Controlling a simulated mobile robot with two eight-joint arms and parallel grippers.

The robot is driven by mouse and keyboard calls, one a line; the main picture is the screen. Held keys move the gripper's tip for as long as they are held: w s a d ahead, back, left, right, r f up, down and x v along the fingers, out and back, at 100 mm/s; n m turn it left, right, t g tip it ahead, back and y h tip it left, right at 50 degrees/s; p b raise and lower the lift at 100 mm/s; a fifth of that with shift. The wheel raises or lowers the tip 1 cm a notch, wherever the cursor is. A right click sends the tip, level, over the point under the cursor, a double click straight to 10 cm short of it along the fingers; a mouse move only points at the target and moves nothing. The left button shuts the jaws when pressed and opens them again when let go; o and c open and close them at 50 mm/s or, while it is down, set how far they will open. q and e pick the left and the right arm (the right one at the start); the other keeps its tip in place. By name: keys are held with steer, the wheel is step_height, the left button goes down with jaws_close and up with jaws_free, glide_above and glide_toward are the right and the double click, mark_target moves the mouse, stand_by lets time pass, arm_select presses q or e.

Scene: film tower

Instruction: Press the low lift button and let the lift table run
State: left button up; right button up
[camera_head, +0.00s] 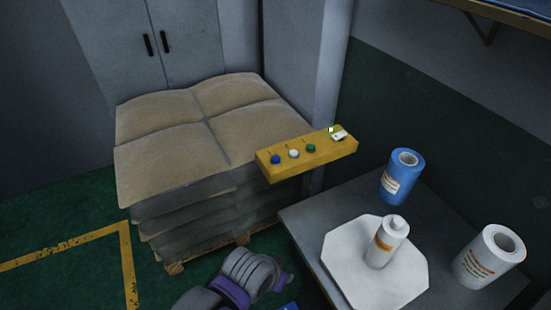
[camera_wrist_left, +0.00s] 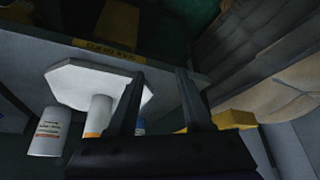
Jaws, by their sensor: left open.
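A yellow button box (camera_head: 306,156) hangs between the sack stack and the grey table in the head view. It carries a blue button (camera_head: 275,159), a white button (camera_head: 294,153) and a green button (camera_head: 311,148) in a row, and a small white piece (camera_head: 338,135) at its far end. Which button is the low one cannot be read. The box also shows at the right in the left wrist view (camera_wrist_left: 235,119). My left gripper (camera_wrist_left: 160,74) is open and empty, apart from the box. The grey table (camera_head: 308,228) may be the lift table. My right gripper is not in view.
On the grey table stand an octagonal white tray (camera_head: 345,272) with a white bottle (camera_head: 380,252), a blue roll (camera_head: 393,186) and a white roll (camera_head: 470,270). Stacked sacks (camera_head: 170,155) on a pallet fill the left. Green floor (camera_head: 60,220) is clear at far left.

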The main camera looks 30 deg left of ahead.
arm_select(q)
steer(key=shift+c, duration=0.2)
jaws_close()
stand_by(1.4)
